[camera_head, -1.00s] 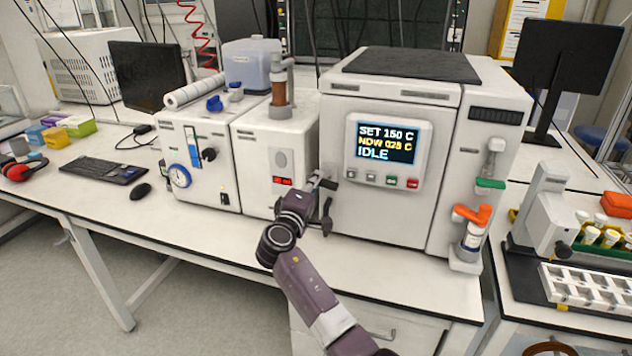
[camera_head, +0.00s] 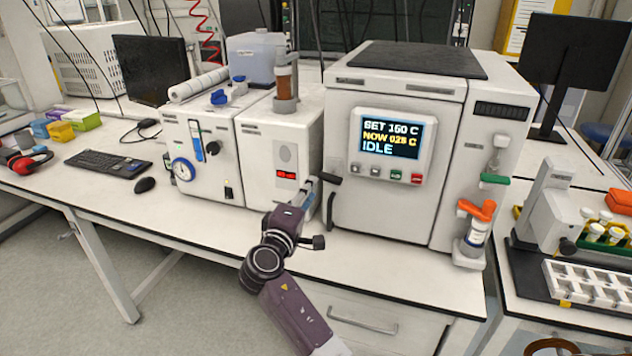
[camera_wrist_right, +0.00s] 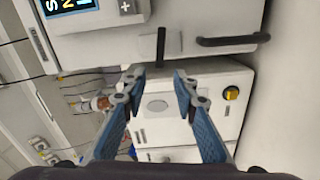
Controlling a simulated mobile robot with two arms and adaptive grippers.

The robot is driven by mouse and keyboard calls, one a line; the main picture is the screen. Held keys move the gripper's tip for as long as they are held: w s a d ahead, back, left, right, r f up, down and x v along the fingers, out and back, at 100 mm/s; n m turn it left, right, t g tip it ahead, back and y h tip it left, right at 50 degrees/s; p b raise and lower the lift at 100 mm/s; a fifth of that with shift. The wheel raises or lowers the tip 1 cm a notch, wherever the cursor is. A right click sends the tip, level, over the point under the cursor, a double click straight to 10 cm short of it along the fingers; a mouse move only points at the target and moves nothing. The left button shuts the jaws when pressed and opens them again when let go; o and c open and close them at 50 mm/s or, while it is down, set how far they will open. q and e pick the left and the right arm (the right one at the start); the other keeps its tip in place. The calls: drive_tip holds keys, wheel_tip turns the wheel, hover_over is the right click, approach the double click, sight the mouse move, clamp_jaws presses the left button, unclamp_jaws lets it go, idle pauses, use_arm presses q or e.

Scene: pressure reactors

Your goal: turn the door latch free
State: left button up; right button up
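The reactor door (camera_head: 385,213) is the white front of the large unit with the screen; it appears closed. The door latch (camera_head: 331,179) is a short dark lever at the door's left edge. In the right wrist view the latch (camera_wrist_right: 161,46) is a dark bar just ahead of the fingertips, lined up with the gap between them. My right gripper (camera_wrist_right: 159,77) is open and empty, with blue finger pads apart. In the head view my right gripper (camera_head: 309,190) is just left of the latch, with its fingers partly hidden. My left gripper is not in view.
A dark door handle (camera_head: 330,210) is just below the latch; it also shows in the right wrist view (camera_wrist_right: 233,40). An orange-handled valve (camera_head: 476,210) stands at the right. The bench front (camera_head: 375,272) is clear.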

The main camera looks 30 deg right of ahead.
drive_tip(key=shift+v, duration=1.95)
